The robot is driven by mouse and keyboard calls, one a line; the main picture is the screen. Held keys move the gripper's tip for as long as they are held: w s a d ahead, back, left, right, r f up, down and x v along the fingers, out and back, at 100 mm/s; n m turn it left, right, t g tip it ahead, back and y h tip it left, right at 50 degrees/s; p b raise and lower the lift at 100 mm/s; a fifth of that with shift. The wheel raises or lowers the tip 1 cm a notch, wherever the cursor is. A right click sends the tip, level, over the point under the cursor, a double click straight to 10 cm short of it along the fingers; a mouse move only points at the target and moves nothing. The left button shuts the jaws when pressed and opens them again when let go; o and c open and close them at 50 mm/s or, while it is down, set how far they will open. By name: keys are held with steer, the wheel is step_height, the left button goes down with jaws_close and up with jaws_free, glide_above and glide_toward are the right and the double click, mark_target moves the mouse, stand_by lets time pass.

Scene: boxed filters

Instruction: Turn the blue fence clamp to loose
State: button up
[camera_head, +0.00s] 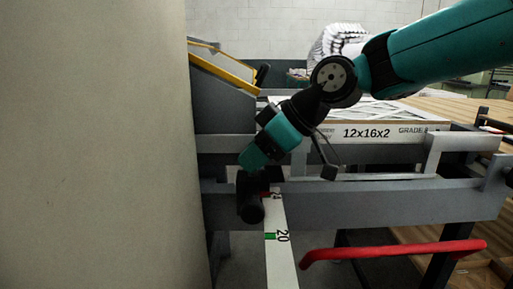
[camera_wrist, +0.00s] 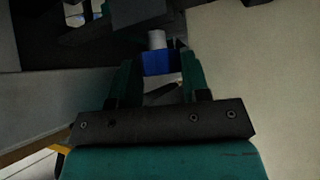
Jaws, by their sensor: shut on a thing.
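The blue fence clamp (camera_wrist: 160,63) shows in the wrist view between the two teal fingers of my gripper (camera_wrist: 160,72). The fingers are shut on it. A pale grey round post (camera_wrist: 156,39) stands just beyond the blue part. In the head view my gripper (camera_head: 254,166) reaches down to the grey rail at the left, by the white scale; the clamp itself is hidden there by my gripper and a black part. I cannot tell from these views which way the clamp is turned.
A white scale (camera_head: 281,255) marked 20 and 24 runs toward me. A black cylinder (camera_head: 250,203) sits beside it. A red bar (camera_head: 395,250) juts out at lower right. A box marked 12x16x2 (camera_head: 385,133) lies behind the grey rail (camera_head: 400,207). A large beige surface (camera_head: 95,150) fills the left.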

stand_by(0.4)
steer(key=o, duration=0.9)
